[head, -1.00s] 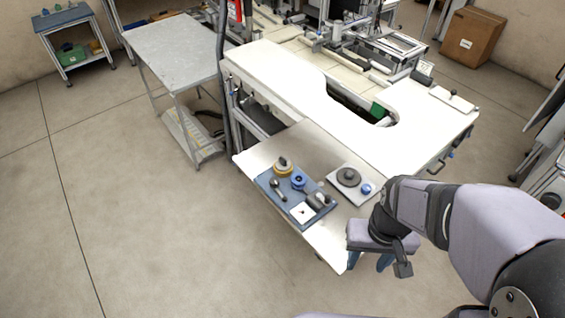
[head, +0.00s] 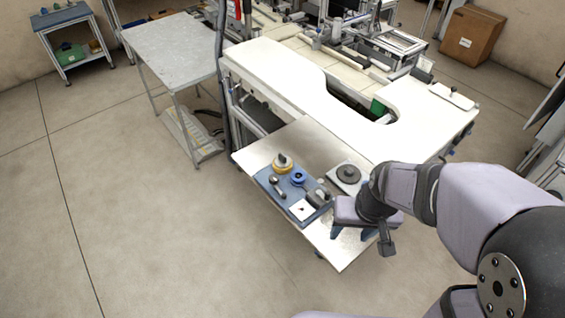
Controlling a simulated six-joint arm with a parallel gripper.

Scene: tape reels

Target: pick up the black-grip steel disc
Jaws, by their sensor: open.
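A blue-grey tray (head: 268,183) on the bench's near shelf holds several small parts. A grey disc with a dark central knob (head: 348,173) sits on a pale plate just right of the tray. Which of these two is the black-grip steel disc, I cannot tell for sure at this size. My gripper (head: 349,234) is open and empty, pointing down just right of the tray's near corner and in front of the plate. Its fingertips are partly hidden by its body.
The white bench top (head: 280,75) rises behind. The shelf's near corner is bare.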

